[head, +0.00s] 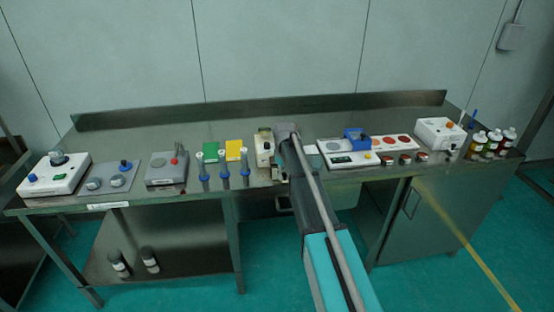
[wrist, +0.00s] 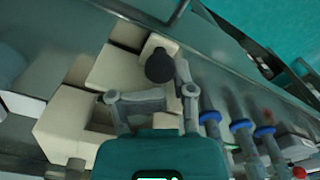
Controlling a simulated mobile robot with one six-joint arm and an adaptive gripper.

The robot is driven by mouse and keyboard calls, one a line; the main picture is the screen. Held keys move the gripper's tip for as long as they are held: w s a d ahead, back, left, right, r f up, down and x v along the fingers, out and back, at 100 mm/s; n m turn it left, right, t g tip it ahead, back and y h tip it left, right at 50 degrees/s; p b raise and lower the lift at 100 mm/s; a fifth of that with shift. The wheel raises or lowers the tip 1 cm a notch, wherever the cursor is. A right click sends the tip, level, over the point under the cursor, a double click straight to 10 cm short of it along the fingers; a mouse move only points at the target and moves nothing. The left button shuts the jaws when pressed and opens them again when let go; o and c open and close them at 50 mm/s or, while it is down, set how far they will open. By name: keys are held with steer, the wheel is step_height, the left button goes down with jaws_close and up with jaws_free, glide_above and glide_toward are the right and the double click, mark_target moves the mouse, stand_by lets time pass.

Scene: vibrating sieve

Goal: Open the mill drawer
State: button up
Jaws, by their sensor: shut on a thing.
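The mill is a cream, boxy device (head: 263,146) near the middle of the bench, partly hidden by my arm in the head view. In the wrist view its stepped cream body (wrist: 65,125) fills the left side. A narrower cream block with a round black knob (wrist: 159,66) is at its bench-front end. I cannot tell how far the drawer stands out. My gripper (wrist: 174,88) is at this end, with its fingers closed in at the knob. The fingertips' contact is partly hidden. In the head view my arm covers the gripper.
Blue-based upright tools (head: 224,170) stand close left of the mill, also seen in the wrist view (wrist: 240,125). Green and yellow boxes (head: 234,150) are behind them. A white panel with coloured discs (head: 385,146) lies to the right. The bench's front edge is close to the mill.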

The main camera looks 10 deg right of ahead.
steer(key=shift+s+d, duration=0.4)
steer(key=o, duration=0.8)
steer(key=shift+w+d+f, duration=0.1)
steer(key=shift+o, duration=0.2)
steer(key=shift+a, duration=0.2)
